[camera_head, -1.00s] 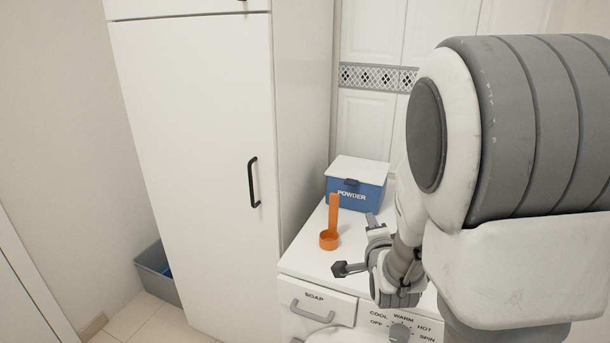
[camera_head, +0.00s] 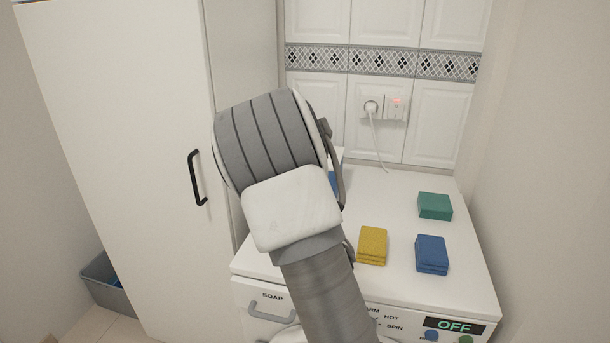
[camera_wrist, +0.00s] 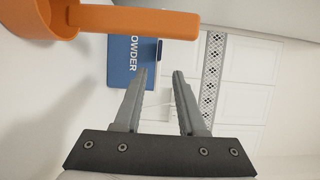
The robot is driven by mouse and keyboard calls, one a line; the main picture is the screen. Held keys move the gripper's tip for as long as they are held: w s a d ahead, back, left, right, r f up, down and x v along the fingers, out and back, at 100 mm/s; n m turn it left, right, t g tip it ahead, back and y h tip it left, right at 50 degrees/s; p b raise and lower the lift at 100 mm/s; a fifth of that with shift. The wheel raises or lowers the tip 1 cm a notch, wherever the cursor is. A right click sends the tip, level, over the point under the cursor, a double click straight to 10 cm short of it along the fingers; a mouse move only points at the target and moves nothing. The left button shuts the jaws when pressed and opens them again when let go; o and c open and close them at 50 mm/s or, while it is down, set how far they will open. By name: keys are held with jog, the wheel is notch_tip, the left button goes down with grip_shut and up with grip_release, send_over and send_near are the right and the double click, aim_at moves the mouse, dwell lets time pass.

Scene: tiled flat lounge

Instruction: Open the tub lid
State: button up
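The blue tub (camera_wrist: 132,65) with the POWDER label is ahead of my gripper in the wrist view, turned sideways in that picture. Its white lid (camera_wrist: 179,48) looks closed, with a small dark latch at its front edge. My gripper (camera_wrist: 160,73) is open and empty, its fingertips pointing at the tub's label and lid edge; I cannot tell the remaining gap. In the head view my arm hides the gripper and most of the tub, leaving only a blue sliver (camera_head: 333,183).
An orange scoop (camera_wrist: 110,19) stands close beside my gripper. On the washing machine top (camera_head: 400,205) lie yellow (camera_head: 372,244), blue (camera_head: 432,254) and green (camera_head: 435,206) sponges. A tall white cabinet (camera_head: 120,150) borders the left, a wall the right. A plugged-in cable (camera_head: 376,140) hangs behind.

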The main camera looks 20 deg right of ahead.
jog(key=w+d, duration=0.2)
jog(key=w, duration=0.9)
jog(key=shift+d, duration=0.1)
grip_shut()
dwell(1.1)
